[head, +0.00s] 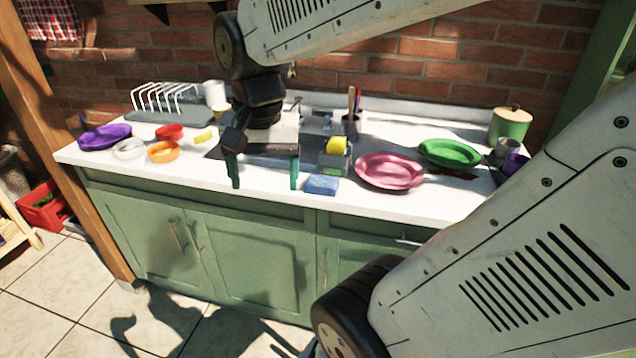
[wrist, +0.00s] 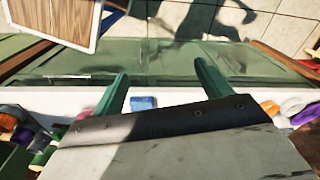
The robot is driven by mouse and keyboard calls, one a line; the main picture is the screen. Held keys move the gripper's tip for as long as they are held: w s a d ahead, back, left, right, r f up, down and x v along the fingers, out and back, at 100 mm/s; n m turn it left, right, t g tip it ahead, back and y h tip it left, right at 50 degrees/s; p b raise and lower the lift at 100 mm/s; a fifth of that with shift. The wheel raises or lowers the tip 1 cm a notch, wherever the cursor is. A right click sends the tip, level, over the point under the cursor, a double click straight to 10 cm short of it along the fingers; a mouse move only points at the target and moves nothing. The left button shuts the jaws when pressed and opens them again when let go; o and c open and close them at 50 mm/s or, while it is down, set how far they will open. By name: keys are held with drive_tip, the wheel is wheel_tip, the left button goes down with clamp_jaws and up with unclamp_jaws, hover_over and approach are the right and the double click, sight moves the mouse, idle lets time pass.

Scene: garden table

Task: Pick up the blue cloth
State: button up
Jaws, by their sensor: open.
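The blue cloth (head: 322,184) lies folded flat near the front edge of the white counter (head: 130,176), left of the pink plate. My gripper (head: 265,180) is open and empty, pointing down over the front of the counter, with its green fingers just left of the cloth in the head view. In the wrist view, the blue cloth (wrist: 144,102) shows between the two fingers of my gripper (wrist: 165,85), nearer the left one. The fingers are apart from the cloth.
A yellow sponge in a caddy (head: 337,158) stands behind the cloth. The pink plate (head: 390,171) is close on its right, with a green plate (head: 450,153) beyond. Orange (head: 163,152) and red (head: 169,132) bowls and a purple plate (head: 104,138) sit at the left.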

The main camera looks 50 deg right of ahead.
drive_tip(key=w+d+f+m, duration=0.2)
drive_tip(key=w+d+m, duration=0.1)
drive_tip(key=d+m, duration=0.35)
drive_tip(key=w+d+f+m, duration=0.2)
drive_tip(key=d+m, duration=0.4)
drive_tip(key=d, duration=0.1)
drive_tip(key=m, duration=0.9)
hover_over(322, 180)
drive_tip(key=shift+n+g, duration=0.25)
drive_tip(key=shift+g, duration=0.15)
drive_tip(key=f, duration=0.4)
drive_tip(key=shift+s+a, duration=0.25)
drive_tip(key=shift+a, duration=0.15)
drive_tip(key=shift+d+f, duration=0.2)
drive_tip(key=shift+f, duration=0.15)
drive_tip(key=f, duration=0.7)
drive_tip(key=shift+w+d+f, duration=0.1)
drive_tip(key=shift+w+d, duration=0.05)
drive_tip(key=shift+w, duration=0.05)
drive_tip(key=c, duration=1.1)
drive_tip(key=shift+o, duration=0.2)
